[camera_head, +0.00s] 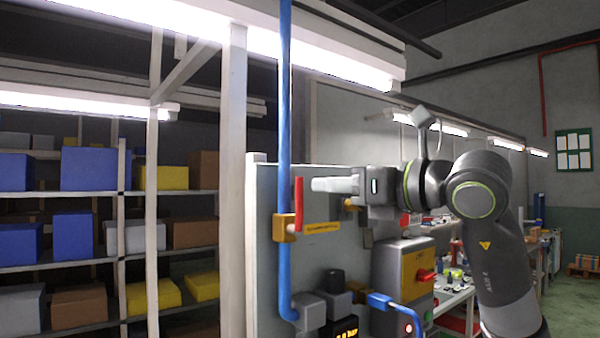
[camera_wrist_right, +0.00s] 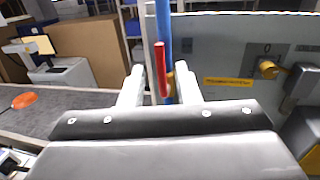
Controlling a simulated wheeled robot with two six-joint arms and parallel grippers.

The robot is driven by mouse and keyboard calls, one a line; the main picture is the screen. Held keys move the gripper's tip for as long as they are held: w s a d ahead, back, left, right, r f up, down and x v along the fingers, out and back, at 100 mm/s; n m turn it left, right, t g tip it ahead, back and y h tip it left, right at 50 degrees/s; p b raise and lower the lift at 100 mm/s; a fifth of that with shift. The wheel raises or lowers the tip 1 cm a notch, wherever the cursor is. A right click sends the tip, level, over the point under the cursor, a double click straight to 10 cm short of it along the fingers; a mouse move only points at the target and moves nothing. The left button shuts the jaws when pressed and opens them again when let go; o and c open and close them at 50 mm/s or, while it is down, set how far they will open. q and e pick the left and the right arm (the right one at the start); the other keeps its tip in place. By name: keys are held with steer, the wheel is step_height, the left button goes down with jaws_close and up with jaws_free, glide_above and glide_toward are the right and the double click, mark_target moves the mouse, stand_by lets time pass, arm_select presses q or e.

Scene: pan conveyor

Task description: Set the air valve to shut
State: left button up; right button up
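The air valve is a brass-yellow body (camera_head: 284,228) on a vertical blue pipe (camera_head: 285,120), with a red lever handle (camera_head: 298,194). The red handle stands upright, parallel to the pipe. My right gripper (camera_head: 314,185) comes in from the right, its fingertips just right of the handle in the head view, apart from it. In the right wrist view the right gripper (camera_wrist_right: 160,72) is open, and the red handle (camera_wrist_right: 160,65) shows in the gap between its fingers, touching neither visibly. My left gripper is not in view.
A yellow label (camera_head: 322,227) sits beside the valve on the grey panel (camera_head: 264,200). A yellow knob (camera_wrist_right: 268,68) is on the panel to the right. A yellow switch box with a red knob (camera_head: 426,275) is below my right arm. Shelves with boxes (camera_head: 90,168) stand at the left.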

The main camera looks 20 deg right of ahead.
mark_target(302, 183)
steer(key=p+x, duration=0.2)
steer(key=x, duration=0.4)
steer(key=shift+w+a+r+p, duration=0.1)
steer(key=shift+a+p, duration=0.05)
steer(key=shift+p, duration=0.25)
steer(key=shift+w+a, duration=0.3)
steer(key=shift+w, duration=0.25)
jaws_close()
